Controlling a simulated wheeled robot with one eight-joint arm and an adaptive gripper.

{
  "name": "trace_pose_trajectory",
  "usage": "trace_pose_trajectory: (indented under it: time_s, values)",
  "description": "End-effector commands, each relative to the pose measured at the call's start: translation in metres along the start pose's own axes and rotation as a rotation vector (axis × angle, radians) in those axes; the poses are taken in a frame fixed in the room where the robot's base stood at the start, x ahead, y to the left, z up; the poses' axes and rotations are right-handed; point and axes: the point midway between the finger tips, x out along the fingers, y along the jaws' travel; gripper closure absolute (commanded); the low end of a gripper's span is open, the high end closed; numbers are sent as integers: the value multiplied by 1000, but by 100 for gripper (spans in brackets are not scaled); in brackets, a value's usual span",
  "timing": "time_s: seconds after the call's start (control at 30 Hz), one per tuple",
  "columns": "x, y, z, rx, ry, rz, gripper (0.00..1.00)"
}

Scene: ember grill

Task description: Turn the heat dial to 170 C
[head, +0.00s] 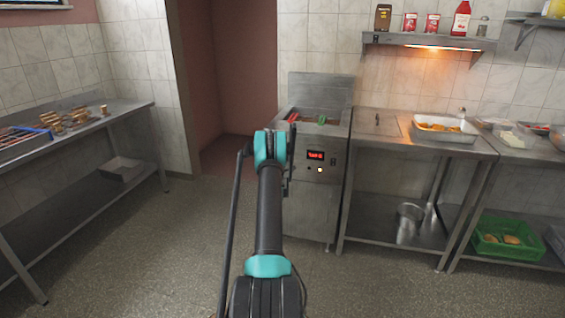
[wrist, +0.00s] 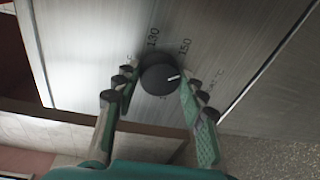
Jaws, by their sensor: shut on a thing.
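The heat dial (wrist: 158,76) is a round black knob on a brushed steel panel, seen in the wrist view. Its white pointer line aims right in the picture, towards my right finger, clockwise of the 150 label. The 130 label sits above the knob; other labels are partly hidden by my fingers. My gripper (wrist: 160,80) has one green finger on each side of the knob and is shut on it. In the head view the steel fryer (head: 319,205) stands beyond my arm, which hides the dial and fingertips.
A counter (head: 130,107) is at the left; floor between is clear.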

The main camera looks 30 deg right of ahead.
Motion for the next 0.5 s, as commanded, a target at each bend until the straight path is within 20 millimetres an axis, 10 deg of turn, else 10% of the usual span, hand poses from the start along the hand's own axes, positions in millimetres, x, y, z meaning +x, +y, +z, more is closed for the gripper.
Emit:
trace_pose_trajectory:
  time_s: [0.5]
  values:
    - [0, -2, 1, 447, 30, 47, 88]
